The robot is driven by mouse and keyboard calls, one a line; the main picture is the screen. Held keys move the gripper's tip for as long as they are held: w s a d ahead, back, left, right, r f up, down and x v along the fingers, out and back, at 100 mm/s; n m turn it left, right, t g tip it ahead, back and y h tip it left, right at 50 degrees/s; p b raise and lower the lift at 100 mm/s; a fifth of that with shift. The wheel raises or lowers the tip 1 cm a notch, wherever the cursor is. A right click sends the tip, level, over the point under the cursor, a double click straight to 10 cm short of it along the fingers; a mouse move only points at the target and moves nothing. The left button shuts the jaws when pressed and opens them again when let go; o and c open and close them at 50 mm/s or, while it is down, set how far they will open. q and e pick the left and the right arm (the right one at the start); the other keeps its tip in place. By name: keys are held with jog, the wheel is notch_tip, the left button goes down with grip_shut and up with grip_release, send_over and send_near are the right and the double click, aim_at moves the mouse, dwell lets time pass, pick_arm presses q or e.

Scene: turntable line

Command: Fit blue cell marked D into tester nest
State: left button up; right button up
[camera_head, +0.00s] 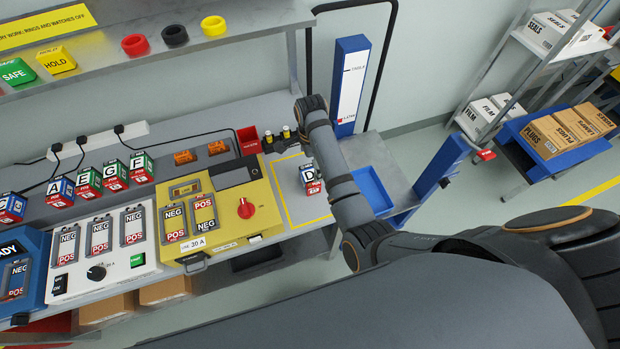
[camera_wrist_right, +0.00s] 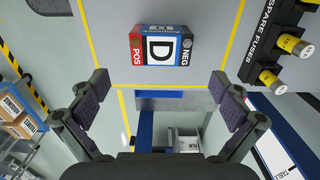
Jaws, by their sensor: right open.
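The cell marked D (camera_head: 312,180), with blue, white and red faces, stands inside a yellow-outlined area on the bench. In the right wrist view, the cell (camera_wrist_right: 159,46) shows POS at left and NEG at right. My right gripper (camera_wrist_right: 160,88) is open and empty, its fingertips apart from the cell, which lies beyond them at the top. In the head view my right arm hides that gripper, just right of the cell. A yellow unit with a display (camera_head: 222,212) has two empty-looking nests, one NEG-over-POS (camera_head: 173,222), the other POS-over-NEG (camera_head: 204,214). My left gripper is out of view.
A white panel (camera_head: 112,262) with several slots and a blue unit (camera_head: 32,245) stand farther left. Several other lettered cells (camera_head: 114,175) stand behind them. A red bin (camera_head: 248,140) and a spare-fuse holder (camera_wrist_right: 285,50) stand near the outlined area. A blue tray (camera_head: 371,187) lies to the right.

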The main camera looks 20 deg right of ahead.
aim_at(310, 175)
notch_tip(310, 175, down, 8)
jog(key=shift+w+a+f+p, duration=0.1)
jog(key=shift+a+f+p, duration=0.1)
jog(key=shift+p, duration=0.5)
jog(key=c, duration=1.5)
